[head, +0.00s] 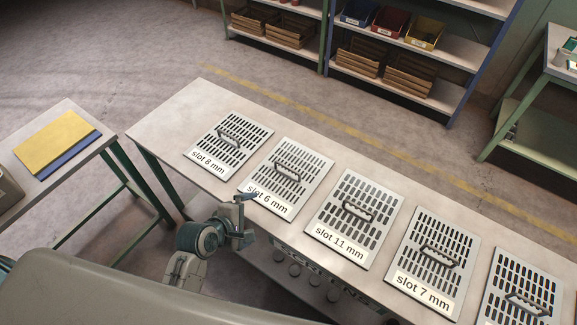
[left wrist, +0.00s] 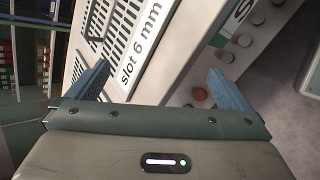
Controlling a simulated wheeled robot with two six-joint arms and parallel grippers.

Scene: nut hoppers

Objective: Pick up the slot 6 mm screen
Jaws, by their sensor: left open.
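The slot 6 mm screen (head: 287,178) is a light grey slotted plate with a dark handle in its middle. It lies flat on the long table, second from the left in the row. My left gripper (head: 244,202) is open and empty by the plate's labelled near edge. My right gripper is not in view.
The table (head: 190,102) also holds the slot 8 mm screen (head: 229,143) to the left, and the slot 11 mm (head: 355,218), slot 7 mm (head: 434,262) and another screen (head: 522,290) to the right. Round knobs (head: 295,270) sit below the front edge. A side table (head: 60,150) stands left.

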